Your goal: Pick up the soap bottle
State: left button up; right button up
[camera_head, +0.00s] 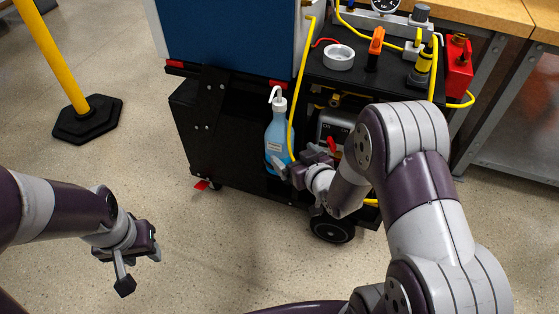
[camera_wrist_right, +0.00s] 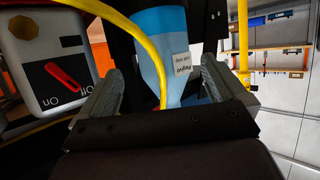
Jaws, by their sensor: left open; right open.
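The soap bottle (camera_head: 277,138) is blue with a white pump top and a pale label. It stands upright on the lower shelf of the black cart. In the right wrist view the bottle (camera_wrist_right: 160,38) appears ahead, between the two fingers, with its label showing. My right gripper (camera_head: 284,172) is open at the lower part of the bottle; I cannot tell whether a finger touches it. The right wrist view shows its fingers (camera_wrist_right: 165,88) spread apart. My left gripper (camera_head: 141,270) is open and empty, above the floor at the lower left, far from the bottle.
The black cart (camera_head: 215,135) has wheels. A yellow post (camera_head: 52,55) stands left; open floor lies between.

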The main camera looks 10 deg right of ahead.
aim_at(286, 149)
jog(key=x, duration=0.2)
jog(key=shift+w+f+b, duration=0.25)
jog(key=shift+f+b, duration=0.05)
jog(key=shift+b, duration=0.1)
jog(key=b+x, duration=0.1)
jog(key=x, duration=0.1)
jog(key=b+x, duration=0.2)
jog(key=shift+a+f, duration=0.25)
jog(key=shift+w, duration=0.4)
pick_arm(q)
notch_tip(286, 149, down, 5)
jog(key=shift+r, duration=0.1)
pick_arm(e)
jog(key=shift+r, duration=0.1)
jog(key=c, duration=0.8)
pick_arm(q)
jog(key=shift+r, duration=0.1)
pick_arm(e)
jog(key=shift+o, duration=0.2)
jog(key=shift+r, duration=0.2)
pick_arm(q)
notch_tip(286, 149, up, 14)
jog(key=p, duration=1.4)
pick_arm(e)
notch_tip(286, 149, up, 28)
jog(key=shift+f, duration=0.1)
